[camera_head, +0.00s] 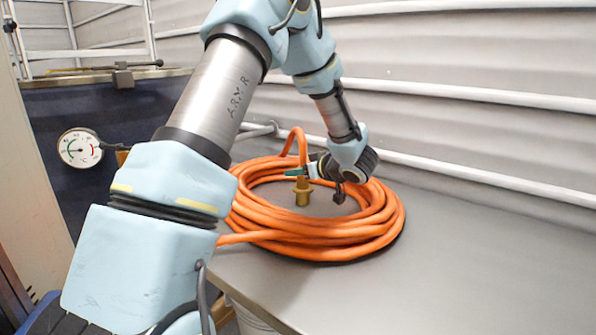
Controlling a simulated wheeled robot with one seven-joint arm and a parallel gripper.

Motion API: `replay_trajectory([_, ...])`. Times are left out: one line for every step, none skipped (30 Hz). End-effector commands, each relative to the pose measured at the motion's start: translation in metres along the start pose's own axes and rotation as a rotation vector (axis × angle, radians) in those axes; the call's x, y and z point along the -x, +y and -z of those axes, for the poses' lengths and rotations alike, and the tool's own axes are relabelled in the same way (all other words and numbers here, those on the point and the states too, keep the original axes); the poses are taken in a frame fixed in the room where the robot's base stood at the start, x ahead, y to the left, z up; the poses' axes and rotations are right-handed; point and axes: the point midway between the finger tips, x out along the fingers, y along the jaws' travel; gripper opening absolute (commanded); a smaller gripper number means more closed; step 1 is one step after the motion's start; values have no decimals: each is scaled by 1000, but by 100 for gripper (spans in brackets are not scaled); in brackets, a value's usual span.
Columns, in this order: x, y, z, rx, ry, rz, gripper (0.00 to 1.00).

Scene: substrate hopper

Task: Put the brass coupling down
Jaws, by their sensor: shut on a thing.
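The brass coupling (302,194) points downward inside the ring of the coiled orange hose (330,236). A raised loop of the hose comes down to the coupling's top from above. My gripper (302,172) reaches in from the right and is shut on the coupling near its top, with a teal fingertip showing at the left. The coupling looks upright. I cannot tell whether its lower end touches the grey table top (440,260) or hangs just above it.
The coil surrounds the coupling on the table. The table is clear to the right and front of the coil. A ribbed wall with white rails (470,178) runs behind. A round gauge (79,148) is at the left, by a dark blue bin (55,115).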

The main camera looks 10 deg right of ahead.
Motion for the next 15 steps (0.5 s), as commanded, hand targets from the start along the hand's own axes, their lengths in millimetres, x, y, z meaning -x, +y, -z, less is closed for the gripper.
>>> replay_trajectory([0,0,-1,0,1,0,0])
replay_trajectory([-1,0,-2,0,1,0,0])
replay_trajectory([-1,0,-2,0,0,0,0])
replay_trajectory([-1,0,-3,0,0,0,0])
replay_trajectory([-1,0,-2,0,1,0,46])
replay_trajectory([-1,0,-2,0,0,0,51])
replay_trajectory([-1,0,-2,0,0,0,54])
replay_trajectory([-1,0,-2,0,0,0,57])
replay_trajectory([-1,0,-2,0,0,0,62])
replay_trajectory([-1,0,-2,1,0,0,65])
replay_trajectory([-1,0,-2,1,0,0,69])
replay_trajectory([-1,0,-2,0,0,0,73])
replay_trajectory([-1,0,-2,1,0,0,77])
replay_trajectory([-1,0,-2,1,0,0,78])
replay_trajectory([-1,0,-2,1,0,0,78])
